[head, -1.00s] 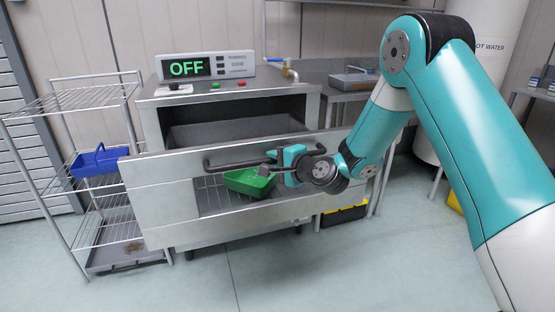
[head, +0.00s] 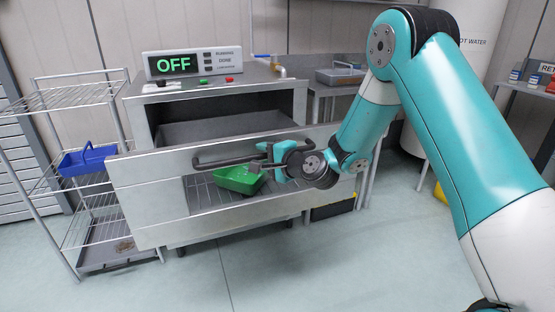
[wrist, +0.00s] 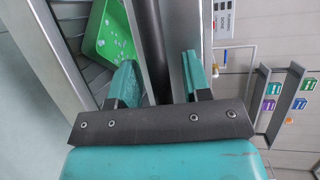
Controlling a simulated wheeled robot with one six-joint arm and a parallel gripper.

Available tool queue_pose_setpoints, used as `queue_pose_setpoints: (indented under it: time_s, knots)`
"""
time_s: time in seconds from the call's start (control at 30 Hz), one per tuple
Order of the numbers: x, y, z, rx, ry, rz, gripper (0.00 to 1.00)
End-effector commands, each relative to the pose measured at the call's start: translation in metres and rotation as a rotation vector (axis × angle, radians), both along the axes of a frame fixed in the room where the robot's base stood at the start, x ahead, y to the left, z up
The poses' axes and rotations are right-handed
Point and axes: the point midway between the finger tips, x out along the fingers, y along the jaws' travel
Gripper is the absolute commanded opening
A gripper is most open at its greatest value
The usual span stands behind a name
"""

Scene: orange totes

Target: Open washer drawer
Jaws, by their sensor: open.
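The washer (head: 215,97) is a steel cabinet with an open front. Its drawer (head: 150,197) stands pulled out, with a green tray (head: 238,180) holding pale bits on the wire rack inside. A dark bar handle (head: 215,163) runs along the drawer front. My gripper (head: 270,162) is at the handle's right part. In the wrist view the handle bar (wrist: 148,38) passes between the open fingers of my gripper (wrist: 158,75), apart from the right finger; contact with the left one I cannot tell. The green tray (wrist: 112,38) also shows there.
A display (head: 178,65) reading OFF and a red button (head: 229,79) sit on top of the washer. A wire shelf (head: 70,100) with a blue tray (head: 86,160) stands close at the left. The floor (head: 300,270) in front is clear.

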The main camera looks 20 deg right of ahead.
Motion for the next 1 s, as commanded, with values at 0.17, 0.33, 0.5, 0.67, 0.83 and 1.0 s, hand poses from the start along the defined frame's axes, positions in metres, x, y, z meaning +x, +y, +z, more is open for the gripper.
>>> queue_pose_setpoints:
  time_s: [0.17,0.33,0.5,0.67,0.83,1.0]
  knots:
    - [-0.021,-0.01,-0.001,0.001,-0.001,-0.004,0.44]
    - [-0.06,-0.027,0.005,0.001,-0.002,-0.006,0.44]
    - [-0.101,-0.044,0.013,-0.002,-0.002,-0.007,0.44]
    - [-0.135,-0.058,0.022,-0.002,-0.006,-0.006,0.44]
    - [-0.148,-0.063,0.026,-0.002,-0.005,-0.002,0.44]
    - [-0.155,-0.066,0.029,-0.002,-0.002,-0.001,0.44]
